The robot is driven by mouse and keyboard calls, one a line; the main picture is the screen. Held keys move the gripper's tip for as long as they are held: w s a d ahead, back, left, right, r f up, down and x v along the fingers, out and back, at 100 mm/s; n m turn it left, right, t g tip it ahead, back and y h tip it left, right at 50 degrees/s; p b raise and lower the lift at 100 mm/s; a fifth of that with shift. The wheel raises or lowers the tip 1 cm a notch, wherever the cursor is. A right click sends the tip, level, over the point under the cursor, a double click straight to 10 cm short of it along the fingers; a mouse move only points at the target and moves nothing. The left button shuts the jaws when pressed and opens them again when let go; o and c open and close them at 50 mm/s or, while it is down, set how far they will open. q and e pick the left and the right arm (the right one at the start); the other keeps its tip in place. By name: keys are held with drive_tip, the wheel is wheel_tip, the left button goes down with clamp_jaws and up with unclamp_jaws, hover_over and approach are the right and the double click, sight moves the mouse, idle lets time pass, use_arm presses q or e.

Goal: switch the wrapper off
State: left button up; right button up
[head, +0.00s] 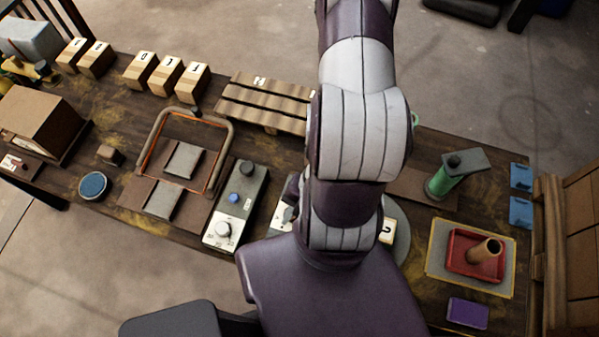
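No label in view names the wrapper, so I cannot tell which device it is. A hinged frame with an orange inner edge (157,137) stands raised over brown boards with grey pads (183,160). Beside it is a long grey control box (243,190) with a blue button (234,197) and a white dial (223,230) on a marked white face. A second pale panel (281,219) shows partly beside my arm, which hides the rest. A small dark part (291,188) at the arm's left edge may be my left gripper; its fingers are hidden. My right gripper is not seen.
A grey disc (401,245) with a cream numbered block shows right of my arm. Farther right are a green cylinder (439,184), a red tray (463,268) and a purple block (467,313). Several wooden blocks and a slatted rack (262,104) line the far edge.

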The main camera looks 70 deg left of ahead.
use_arm(q)
drive_tip(key=shift+p+v, duration=0.45)
drive_tip(key=shift+v, duration=0.9)
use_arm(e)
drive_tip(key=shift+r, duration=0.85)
use_arm(q)
drive_tip(key=shift+s, duration=0.1)
drive_tip(key=s+a+t+h+p, duration=0.1)
drive_tip(key=s+t+h+p, duration=0.2)
drive_tip(key=s+p, duration=0.15)
drive_tip(key=shift+m, duration=0.4)
drive_tip(key=b+x, duration=0.2)
drive_tip(key=x, duration=0.1)
drive_tip(key=b+x, duration=0.3)
drive_tip(key=x, duration=0.1)
drive_tip(key=b+x, duration=0.3)
drive_tip(key=x, duration=0.1)
drive_tip(key=shift+s+a+f, duration=0.15)
drive_tip(key=shift+s+a, duration=0.15)
drive_tip(key=shift+s, duration=0.15)
drive_tip(key=shift+s+d+f, duration=0.15)
drive_tip(key=shift+d+f, duration=0.2)
drive_tip(key=shift+f, duration=0.3)
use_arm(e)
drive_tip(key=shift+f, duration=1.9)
use_arm(q)
clamp_jaws()
